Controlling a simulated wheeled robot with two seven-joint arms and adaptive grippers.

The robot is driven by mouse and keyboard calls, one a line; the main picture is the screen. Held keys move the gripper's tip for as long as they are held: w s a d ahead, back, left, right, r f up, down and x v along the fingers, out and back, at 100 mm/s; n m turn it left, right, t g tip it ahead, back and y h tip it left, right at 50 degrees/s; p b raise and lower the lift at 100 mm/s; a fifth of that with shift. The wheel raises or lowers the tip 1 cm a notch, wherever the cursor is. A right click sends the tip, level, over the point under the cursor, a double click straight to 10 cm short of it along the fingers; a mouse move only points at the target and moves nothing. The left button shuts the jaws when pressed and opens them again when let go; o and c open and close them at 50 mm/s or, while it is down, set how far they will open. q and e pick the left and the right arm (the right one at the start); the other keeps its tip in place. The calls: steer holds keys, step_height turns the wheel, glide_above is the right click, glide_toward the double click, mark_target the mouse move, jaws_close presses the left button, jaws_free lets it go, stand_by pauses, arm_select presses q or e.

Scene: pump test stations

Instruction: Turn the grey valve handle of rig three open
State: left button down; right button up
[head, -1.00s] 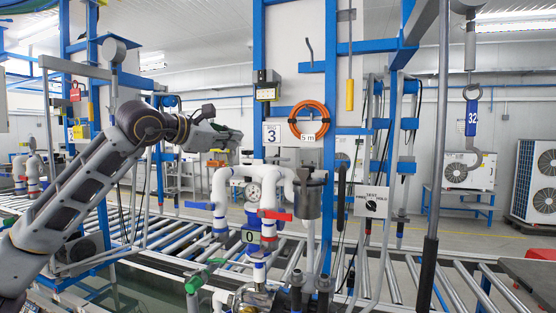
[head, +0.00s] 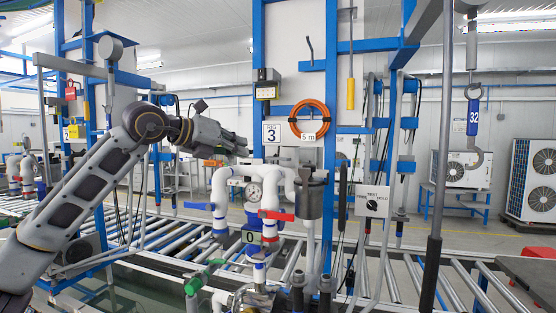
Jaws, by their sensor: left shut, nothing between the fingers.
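Rig three, marked by a "3" sign (head: 273,133), carries white pipework (head: 220,190) with a round gauge (head: 254,192). A blue handle (head: 199,206), a red handle (head: 276,215) and a green handle (head: 204,275) show on its pipes. I cannot clearly make out a grey valve handle; small grey parts sit at the top of the pipework, near my left gripper. My left gripper (head: 238,147) is shut and empty, above and left of the white pipes, pointing right. Whether it touches anything is hard to tell. My right gripper is not in view.
A grey cylinder (head: 315,195) stands right of the pipes. An orange hose coil (head: 309,120) hangs above on the blue frame (head: 331,70). Roller conveyors (head: 170,237) run behind and below.

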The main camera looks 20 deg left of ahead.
arm_select(q)
steer(key=n, duration=0.8)
steer(key=f+n, duration=0.1)
steer(key=n, duration=0.3)
steer(key=shift+s+d+g, duration=0.25)
steer(key=shift+g, duration=0.15)
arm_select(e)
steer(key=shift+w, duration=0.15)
arm_select(q)
steer(key=shift+w, duration=0.15)
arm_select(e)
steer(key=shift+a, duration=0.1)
arm_select(q)
steer(key=p, duration=0.4)
glide_toward(285, 160)
steer(key=x, duration=0.5)
steer(key=shift+a+f, duration=0.1)
steer(key=shift+f, duration=0.2)
steer(key=shift+w+d, duration=0.3)
steer(key=shift+w, duration=0.2)
steer(key=shift+w+d, duration=0.15)
steer(key=shift+w, duration=0.1)
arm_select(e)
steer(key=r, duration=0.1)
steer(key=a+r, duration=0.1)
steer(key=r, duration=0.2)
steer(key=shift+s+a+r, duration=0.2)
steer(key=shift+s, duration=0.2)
